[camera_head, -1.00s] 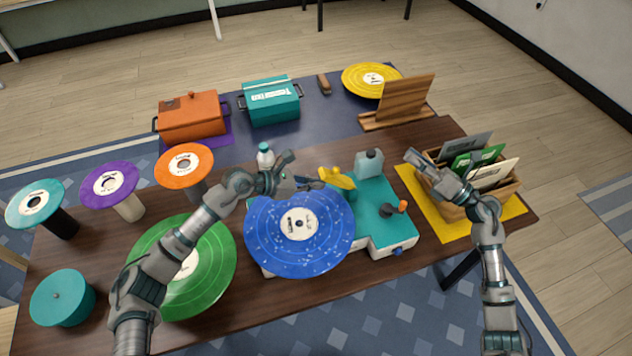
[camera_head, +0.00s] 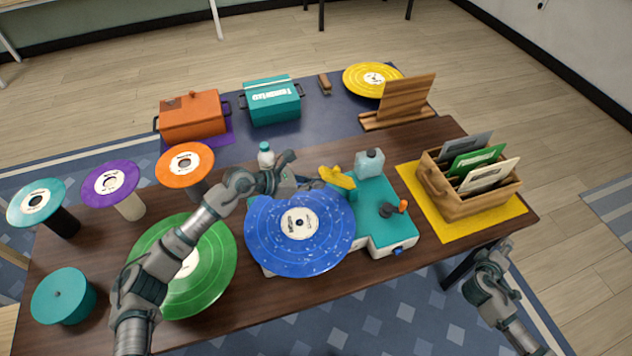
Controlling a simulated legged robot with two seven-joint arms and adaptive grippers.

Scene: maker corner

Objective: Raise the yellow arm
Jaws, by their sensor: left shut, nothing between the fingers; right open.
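The yellow arm (camera_head: 338,177) is on the teal record player (camera_head: 375,205), tilted at the back edge of the blue record (camera_head: 300,232). My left gripper (camera_head: 305,172) is shut and empty, just left of the yellow arm and above the record's back edge. I cannot tell whether its fingertips touch the yellow arm. My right gripper (camera_head: 497,250) is open and empty, off the table's right front edge, away from the record player.
A wooden crate (camera_head: 455,203) with sleeves stands on a yellow mat at the right. A green record (camera_head: 215,255) lies under my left arm. Stands with coloured discs are at the left. A bottle (camera_head: 265,155) stands behind my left gripper. Pots and a yellow record are at the back.

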